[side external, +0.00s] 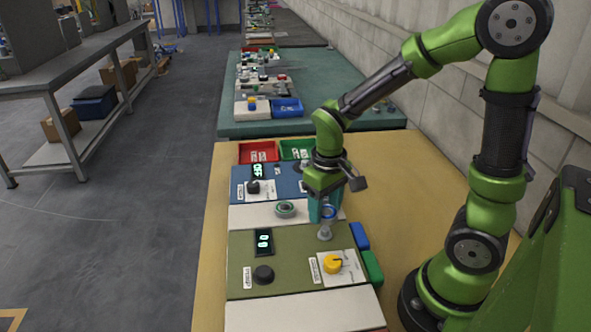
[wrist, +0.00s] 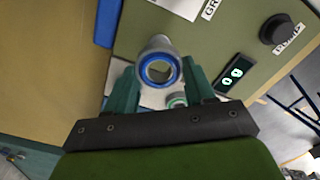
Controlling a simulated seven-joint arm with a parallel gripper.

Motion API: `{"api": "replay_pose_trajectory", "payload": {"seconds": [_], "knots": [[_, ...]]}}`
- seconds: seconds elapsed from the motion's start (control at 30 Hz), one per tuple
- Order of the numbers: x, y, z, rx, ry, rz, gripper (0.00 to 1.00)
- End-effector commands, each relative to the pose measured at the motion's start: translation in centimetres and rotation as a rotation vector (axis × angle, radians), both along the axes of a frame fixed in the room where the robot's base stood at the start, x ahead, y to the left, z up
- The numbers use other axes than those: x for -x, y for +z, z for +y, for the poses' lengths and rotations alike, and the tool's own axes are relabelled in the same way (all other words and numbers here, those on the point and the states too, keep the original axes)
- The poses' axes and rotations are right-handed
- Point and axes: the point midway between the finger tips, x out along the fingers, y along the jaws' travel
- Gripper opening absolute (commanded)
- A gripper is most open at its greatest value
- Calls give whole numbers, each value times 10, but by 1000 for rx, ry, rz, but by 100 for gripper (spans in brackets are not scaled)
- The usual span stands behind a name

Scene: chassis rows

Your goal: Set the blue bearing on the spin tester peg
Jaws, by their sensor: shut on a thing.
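The blue bearing (side external: 329,212) is a ring with a bright blue edge, held between the teal fingertips of my gripper (side external: 322,208). In the wrist view the bearing (wrist: 159,84) sits between the two fingers (wrist: 162,75), with its open hole facing the camera. The spin tester peg (side external: 325,233) is a pale grey post on the olive panel (side external: 290,262), just below the bearing. In the wrist view the peg (wrist: 155,43) shows right behind the ring. I cannot tell whether the bearing touches the peg or is around its tip.
A green-grey bearing (side external: 285,208) lies on the white strip nearby. The olive panel carries a digit display (side external: 264,242), a black knob (side external: 263,274) and a yellow knob (side external: 332,264). Blue (side external: 360,236) and green (side external: 373,266) blocks sit at its right edge. Red (side external: 258,152) and green (side external: 297,149) bins stand behind.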

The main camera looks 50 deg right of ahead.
Motion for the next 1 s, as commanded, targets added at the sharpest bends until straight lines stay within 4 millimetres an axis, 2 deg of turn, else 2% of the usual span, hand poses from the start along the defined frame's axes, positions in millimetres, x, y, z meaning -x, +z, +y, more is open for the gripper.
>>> {"api": "replay_pose_trajectory", "payload": {"seconds": [0.03,0.2,0.3,0.37,0.47,0.57,0.8,1.0], "knots": [[-1,12,0,0,1,-7,19],[-1,38,-1,1,-3,-4,19],[2,39,-7,0,-26,2,19],[-5,36,-15,0,-50,4,19],[-26,32,-33,1,-97,4,19],[-58,27,-60,1,-136,4,19],[-132,15,-137,0,-159,4,19],[-173,12,-186,0,-120,2,19]]}}
